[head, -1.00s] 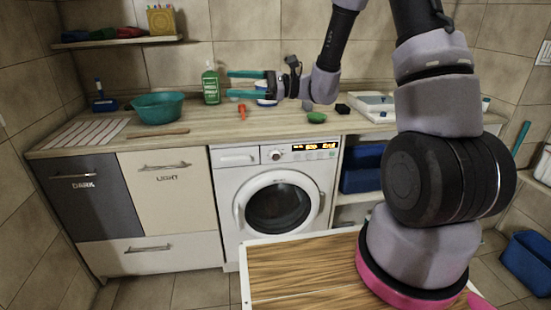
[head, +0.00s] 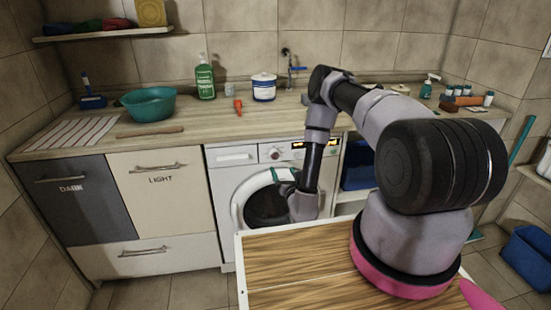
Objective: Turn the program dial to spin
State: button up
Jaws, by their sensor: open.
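The white washing machine (head: 229,178) stands under the counter, with its round door shut. The program dial (head: 274,154) is a small round knob on the upper front panel, left of the lit orange display. My arm covers part of the display and the right side of the door. My gripper (head: 284,175) is in front of the machine, just below the dial in the picture. Its teal fingers show over the top of the door; they are open and nothing shows between them. I cannot tell the gap to the machine or the dial's setting.
The wooden-topped surface (head: 300,262) lies in front of the machine. On the counter are a teal bowl (head: 149,104), a green bottle (head: 205,80), a red-orange item (head: 238,106) and a white-and-blue pot (head: 263,87). Cabinets marked DARK (head: 75,205) and LIGHT (head: 165,205) are left.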

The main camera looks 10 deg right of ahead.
aim_at(275, 156)
jog(key=w, duration=1)
jog(key=shift+w+a, duration=0.35)
jog(key=c, duration=1.4)
